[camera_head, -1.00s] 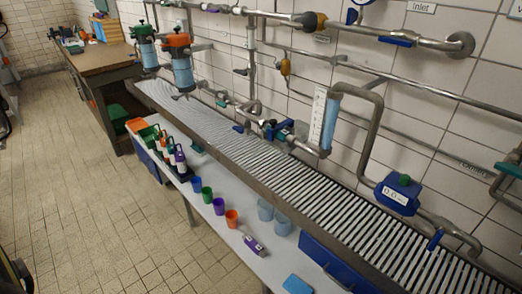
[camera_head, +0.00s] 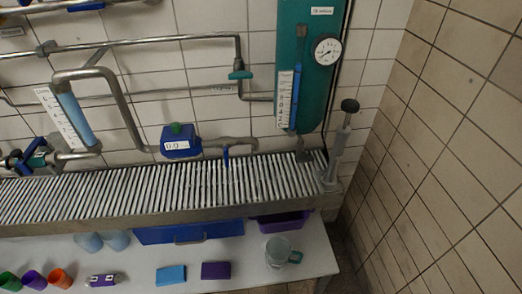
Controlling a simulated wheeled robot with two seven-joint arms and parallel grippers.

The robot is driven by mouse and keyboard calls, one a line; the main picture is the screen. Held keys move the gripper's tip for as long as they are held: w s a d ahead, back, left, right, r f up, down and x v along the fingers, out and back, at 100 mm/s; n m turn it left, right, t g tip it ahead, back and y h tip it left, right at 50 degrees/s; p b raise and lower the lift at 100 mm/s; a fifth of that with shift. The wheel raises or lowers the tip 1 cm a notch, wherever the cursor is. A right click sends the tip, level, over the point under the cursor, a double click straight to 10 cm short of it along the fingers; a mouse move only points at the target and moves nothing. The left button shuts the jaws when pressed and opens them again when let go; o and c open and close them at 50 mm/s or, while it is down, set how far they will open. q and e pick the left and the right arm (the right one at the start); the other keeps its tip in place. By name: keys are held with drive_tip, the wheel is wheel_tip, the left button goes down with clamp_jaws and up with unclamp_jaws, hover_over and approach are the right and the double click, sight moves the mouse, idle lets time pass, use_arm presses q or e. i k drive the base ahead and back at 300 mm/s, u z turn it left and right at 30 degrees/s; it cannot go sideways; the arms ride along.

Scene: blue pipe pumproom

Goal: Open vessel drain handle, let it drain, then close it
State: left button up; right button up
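A tall green vessel (camera_head: 307,75) stands against the back wall at the right end of the grated trough. It carries a round pressure gauge (camera_head: 327,51) and a level strip with a blue column (camera_head: 288,100). A small dark fitting (camera_head: 303,150) sits below the vessel, just above the grating; I cannot tell whether it is the drain handle or how it is set. A grey upright device with a black knob (camera_head: 349,106) stands to the right at the trough's end. Neither of my grippers is in view.
The slatted grating (camera_head: 150,195) runs along the wall. A blue meter (camera_head: 180,142) and a blue-handled valve (camera_head: 225,157) are left of the vessel. A clear jug (camera_head: 279,252), cups and sponges stand on the lower shelf (camera_head: 245,270). A tiled wall closes the right.

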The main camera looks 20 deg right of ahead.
sight(302, 158)
drive_tip(key=z, duration=1)
drive_tip(key=k, duration=1.25)
drive_tip(key=z, duration=0.9)
drive_tip(key=i, duration=1.6)
drive_tip(key=u, duration=0.5)
